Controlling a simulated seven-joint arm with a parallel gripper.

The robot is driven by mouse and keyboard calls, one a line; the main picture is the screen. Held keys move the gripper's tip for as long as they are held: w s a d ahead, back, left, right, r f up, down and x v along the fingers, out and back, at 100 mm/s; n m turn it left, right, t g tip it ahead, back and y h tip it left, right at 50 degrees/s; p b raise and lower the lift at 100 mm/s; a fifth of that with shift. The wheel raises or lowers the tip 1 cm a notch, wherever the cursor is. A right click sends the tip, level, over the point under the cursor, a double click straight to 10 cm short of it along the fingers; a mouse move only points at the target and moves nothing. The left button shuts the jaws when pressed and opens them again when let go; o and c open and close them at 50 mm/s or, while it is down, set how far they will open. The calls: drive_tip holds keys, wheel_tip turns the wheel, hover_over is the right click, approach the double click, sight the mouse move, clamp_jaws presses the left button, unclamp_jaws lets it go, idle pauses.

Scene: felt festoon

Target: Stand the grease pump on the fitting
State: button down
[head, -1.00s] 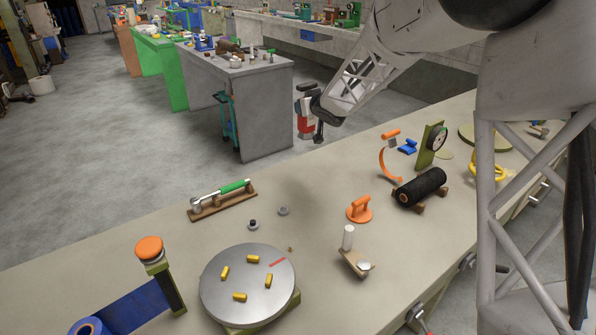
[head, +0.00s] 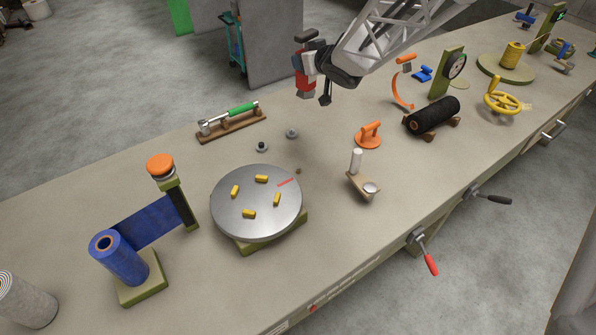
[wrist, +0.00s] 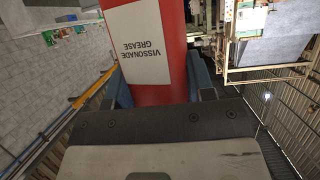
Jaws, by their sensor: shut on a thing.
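The grease pump is a red cylinder with a white "Vissonade Grease" label and a dark top, seen small in the head view (head: 304,84) and close up in the wrist view (wrist: 158,60). My gripper (head: 318,68) is shut on the pump and holds it roughly upright, in the air near the bench's back edge. In the wrist view the blue fingers lie on both sides of the red body. A small dark-topped stud (head: 261,147) and a small grey ring (head: 292,134) stand on the bench. I cannot tell which one is the fitting.
A green-handled tool lies on a wooden rack (head: 222,131). A round metal plate (head: 250,215) with yellow pieces stands in front. To the right are an orange suction handle (head: 369,135), an orange clamp (head: 402,92) and a black roller (head: 433,115). Bench surface around the stud is clear.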

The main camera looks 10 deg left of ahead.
drive_tip(key=s+f, duration=0.2)
drive_tip(key=s, duration=0.6)
drive_tip(key=s+d+f+n+g+y, duration=0.1)
drive_tip(key=s+f, duration=0.1)
drive_tip(key=s, duration=0.7)
drive_tip(key=shift+s+d+f+n+g+y, duration=0.15)
drive_tip(key=shift+s+f+n+g+y, duration=0.05)
drive_tip(key=shift+s+n+g+y, duration=0.1)
drive_tip(key=shift+w+f, duration=0.1)
wheel_tip(320, 180, down, 6)
drive_tip(key=shift+f, duration=0.15)
drive_tip(key=shift+f, duration=1.75)
drive_tip(key=shift+f, duration=0.1)
drive_tip(key=shift+c, duration=2.4)
unclamp_jaws()
